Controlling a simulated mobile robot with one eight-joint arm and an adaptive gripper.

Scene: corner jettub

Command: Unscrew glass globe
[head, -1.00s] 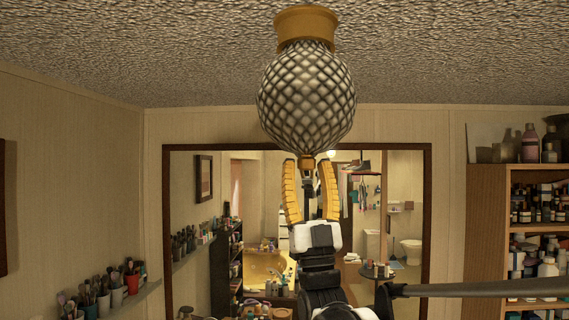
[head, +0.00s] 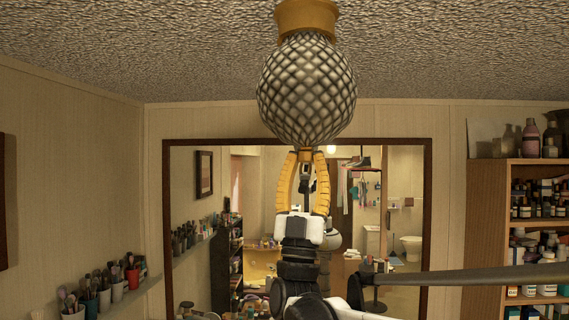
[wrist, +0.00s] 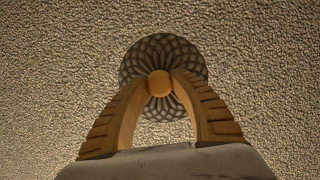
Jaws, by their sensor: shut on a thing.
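The glass globe (head: 306,90) is a round, diamond-patterned lamp hanging from a brass fitting (head: 306,18) on the ceiling. A small brass knob (head: 306,155) sits at its bottom. My gripper (head: 306,158) points up from below, and its two orange fingers are shut on that knob. In the wrist view the knob (wrist: 159,83) shows between the fingertips, with the dark patterned globe (wrist: 163,52) behind it. The ceiling fitting is hidden in the wrist view.
The textured ceiling (head: 150,45) is close above. A dark-framed mirror (head: 428,220) stands behind my arm. A wooden shelf (head: 487,225) with bottles is at the right; a ledge with brush cups (head: 104,299) is at the left.

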